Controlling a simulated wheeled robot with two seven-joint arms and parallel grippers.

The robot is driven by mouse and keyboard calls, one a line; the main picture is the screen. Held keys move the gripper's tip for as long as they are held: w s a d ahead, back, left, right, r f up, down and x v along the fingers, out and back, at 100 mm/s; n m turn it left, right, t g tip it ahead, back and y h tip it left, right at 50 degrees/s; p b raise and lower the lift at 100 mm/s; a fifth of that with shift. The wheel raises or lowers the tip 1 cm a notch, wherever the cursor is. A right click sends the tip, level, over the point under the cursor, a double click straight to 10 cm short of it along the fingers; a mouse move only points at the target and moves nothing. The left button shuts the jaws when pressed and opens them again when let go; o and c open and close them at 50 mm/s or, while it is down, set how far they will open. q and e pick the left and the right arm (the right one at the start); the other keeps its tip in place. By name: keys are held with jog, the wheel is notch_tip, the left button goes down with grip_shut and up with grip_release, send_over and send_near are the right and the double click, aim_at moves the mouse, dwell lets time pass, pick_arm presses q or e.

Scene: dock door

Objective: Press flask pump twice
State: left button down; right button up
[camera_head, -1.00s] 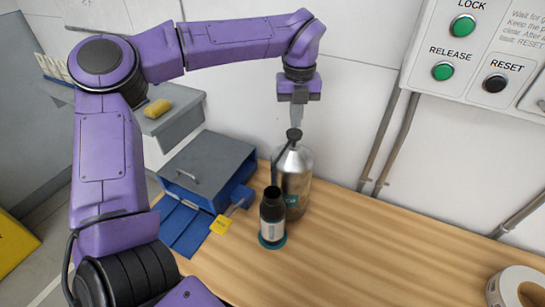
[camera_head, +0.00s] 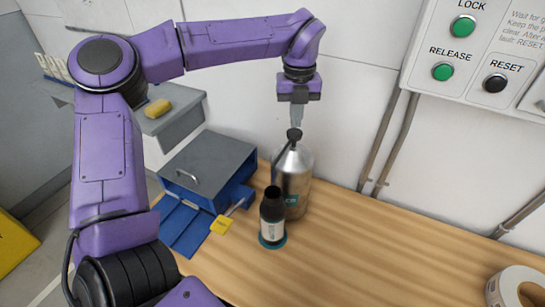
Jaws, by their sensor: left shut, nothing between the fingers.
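The silver flask (camera_head: 296,178) stands upright on the wooden bench near the wall. Its black pump head (camera_head: 294,135) is on top, with a dark spout slanting down to the left. My left gripper (camera_head: 296,124) is shut and empty, pointing straight down, with its fingertips right above the pump head. I cannot tell whether the tips touch it. My right gripper is not in view.
A dark bottle (camera_head: 271,218) with a pale label stands just in front of the flask. A tape roll (camera_head: 518,289) lies at bottom right. The bench's middle right is clear. A button panel (camera_head: 480,60) is on the wall.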

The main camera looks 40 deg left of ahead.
aim_at(295, 131)
pick_arm(q)
jog(key=shift+f, duration=0.15)
jog(key=shift+f+b, duration=1.3)
jog(key=shift+f, duration=0.2)
jog(key=shift+r, duration=0.1)
jog(key=shift+r+p, duration=1.3)
jog(key=shift+r, duration=0.25)
jog(key=shift+f, duration=0.15)
jog(key=shift+f+b, duration=1.35)
jog(key=shift+f, duration=0.2)
jog(key=shift+r, duration=0.1)
jog(key=shift+r+p, duration=1.35)
jog(key=shift+r, duration=0.2)
